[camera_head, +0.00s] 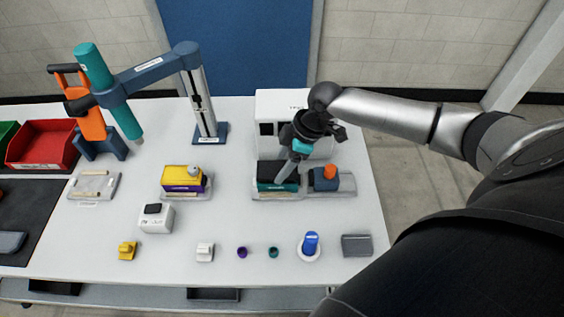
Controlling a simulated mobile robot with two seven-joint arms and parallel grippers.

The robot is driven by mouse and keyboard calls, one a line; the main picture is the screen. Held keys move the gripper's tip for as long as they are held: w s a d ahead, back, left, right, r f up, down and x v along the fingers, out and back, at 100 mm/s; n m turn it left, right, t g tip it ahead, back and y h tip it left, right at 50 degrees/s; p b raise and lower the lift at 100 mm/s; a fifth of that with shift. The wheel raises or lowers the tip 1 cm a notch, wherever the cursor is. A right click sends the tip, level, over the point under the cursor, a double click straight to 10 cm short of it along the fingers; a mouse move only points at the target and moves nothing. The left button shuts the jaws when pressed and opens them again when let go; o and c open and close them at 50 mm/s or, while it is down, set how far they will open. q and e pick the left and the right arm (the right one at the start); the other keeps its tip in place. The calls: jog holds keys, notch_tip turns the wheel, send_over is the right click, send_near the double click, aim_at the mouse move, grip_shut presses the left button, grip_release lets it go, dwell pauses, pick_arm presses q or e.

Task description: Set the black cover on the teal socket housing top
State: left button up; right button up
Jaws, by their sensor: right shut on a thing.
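The teal socket housing (278,187) sits on a light grey pallet fixture (318,192) at the middle right of the table. The black cover (266,170) is at the top of the teal housing, and from here I cannot see any gap between them. My right gripper (283,176) reaches down from above, shut on the black cover. Its fingers hide part of the cover. My left gripper is not in view.
A blue block with an orange knob (329,178) stands just right of the housing. A white box (268,110) is behind. A yellow-and-purple unit (182,178) is left. Small parts, including a blue cylinder (311,242), line the front. A tool arm (205,100) stands back left.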

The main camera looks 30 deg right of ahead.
jog(key=shift+f, duration=0.65)
dwell(0.3)
jog(key=o, duration=1.4)
jog(key=v, duration=1.5)
jog(key=shift+s+r, duration=0.1)
jog(key=shift+s, duration=0.05)
